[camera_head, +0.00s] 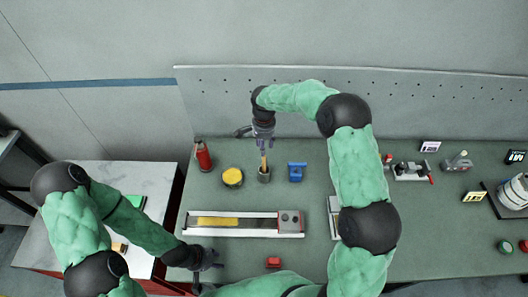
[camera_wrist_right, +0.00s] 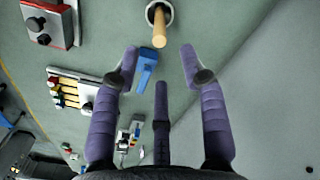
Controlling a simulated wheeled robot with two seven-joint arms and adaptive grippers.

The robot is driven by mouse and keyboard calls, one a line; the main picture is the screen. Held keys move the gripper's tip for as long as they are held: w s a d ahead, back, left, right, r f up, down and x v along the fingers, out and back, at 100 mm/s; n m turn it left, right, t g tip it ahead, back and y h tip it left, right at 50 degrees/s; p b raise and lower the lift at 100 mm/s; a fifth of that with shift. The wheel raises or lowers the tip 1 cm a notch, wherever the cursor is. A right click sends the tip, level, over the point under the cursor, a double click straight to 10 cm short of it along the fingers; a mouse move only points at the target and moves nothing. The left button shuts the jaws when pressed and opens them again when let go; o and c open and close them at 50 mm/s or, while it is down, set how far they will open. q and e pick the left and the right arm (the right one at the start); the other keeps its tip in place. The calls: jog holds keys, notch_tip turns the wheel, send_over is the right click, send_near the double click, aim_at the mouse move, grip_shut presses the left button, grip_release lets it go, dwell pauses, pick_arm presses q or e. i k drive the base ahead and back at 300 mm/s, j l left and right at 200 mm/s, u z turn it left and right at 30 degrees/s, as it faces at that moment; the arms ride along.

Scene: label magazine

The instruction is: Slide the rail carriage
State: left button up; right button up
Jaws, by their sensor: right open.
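The rail (camera_head: 215,233) is a long pale track with a yellow strip, lying on the green bench. The grey carriage (camera_head: 290,222) with dark knobs sits at its right end; part of the carriage (camera_wrist_right: 47,25) also shows at the top left of the right wrist view. My right gripper (camera_head: 262,143) is behind the rail, near a wooden-handled tool in a cup. Its fingers (camera_wrist_right: 160,65) are spread and empty. My left gripper (camera_head: 212,258) is in front of the rail's left end, apart from the carriage; its finger opening is too small to tell.
The cup (camera_head: 264,177) holds the wooden handle (camera_wrist_right: 158,28) upright. A yellow-topped tin (camera_head: 232,177), red bottle (camera_head: 203,155) and blue object (camera_head: 297,172) stand behind the rail. A red block (camera_head: 273,262) lies in front. My right arm covers the bench right of the carriage.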

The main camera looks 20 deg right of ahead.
aim_at(286, 226)
jog(key=k, duration=1)
